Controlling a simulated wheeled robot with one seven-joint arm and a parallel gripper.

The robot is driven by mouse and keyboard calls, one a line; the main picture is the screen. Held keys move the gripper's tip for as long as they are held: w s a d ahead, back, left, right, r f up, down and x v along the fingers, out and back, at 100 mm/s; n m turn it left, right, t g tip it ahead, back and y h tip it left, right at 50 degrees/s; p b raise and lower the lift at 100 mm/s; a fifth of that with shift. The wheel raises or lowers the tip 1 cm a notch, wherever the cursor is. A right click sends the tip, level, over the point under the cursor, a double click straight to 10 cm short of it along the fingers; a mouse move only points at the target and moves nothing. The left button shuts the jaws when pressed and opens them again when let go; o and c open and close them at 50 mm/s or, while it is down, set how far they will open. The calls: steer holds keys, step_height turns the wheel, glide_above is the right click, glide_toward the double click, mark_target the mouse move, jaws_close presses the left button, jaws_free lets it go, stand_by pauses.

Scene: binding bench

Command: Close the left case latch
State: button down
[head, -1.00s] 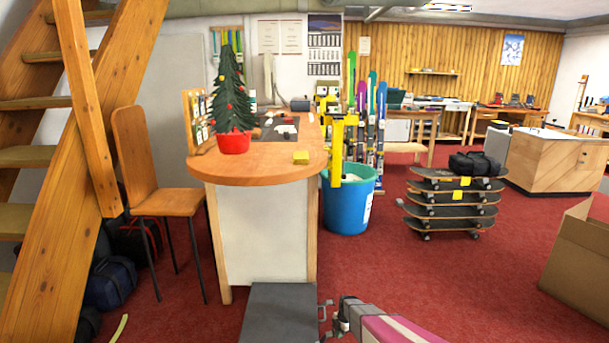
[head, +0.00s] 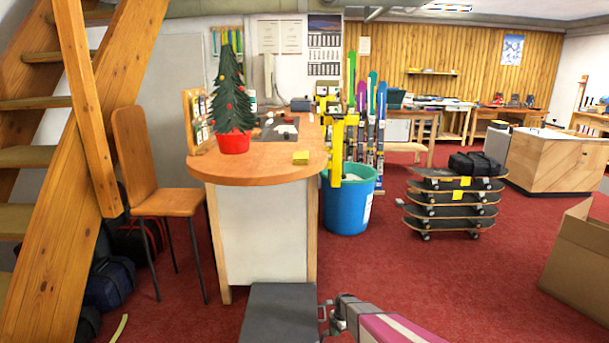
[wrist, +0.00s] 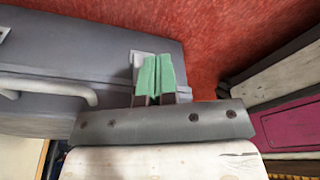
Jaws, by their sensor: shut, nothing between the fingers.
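The grey case (wrist: 120,40) fills the upper left of the wrist view, with its carrying handle (wrist: 50,88) at the left. In the head view I take the dark grey box (head: 282,312) at the bottom edge to be this case. My gripper (wrist: 157,72) is shut and empty, its green fingertips at the case's edge. A light grey latch piece (wrist: 139,60) shows just behind the fingertips and is partly covered by them. I cannot tell whether it is open or closed, or whether the fingers touch it. In the head view my gripper (head: 335,322) is beside the box's right side.
A round-ended wooden counter (head: 255,170) stands behind the case. A blue bucket (head: 346,210) and a stack of skateboards (head: 450,207) stand to the right, with an open cardboard box (head: 580,265) at the right edge. Red carpet (head: 440,285) between them is clear.

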mark_target(330, 330)
steer(key=shift+a+r, duration=0.1)
steer(key=shift+a, duration=0.05)
steer(key=shift+a+r, duration=0.3)
steer(key=shift+a, duration=0.55)
steer(key=shift+a+r, duration=0.15)
steer(key=shift+a, duration=0.25)
steer(key=d+r, duration=0.4)
steer(key=r, duration=0.4)
stand_by(1.3)
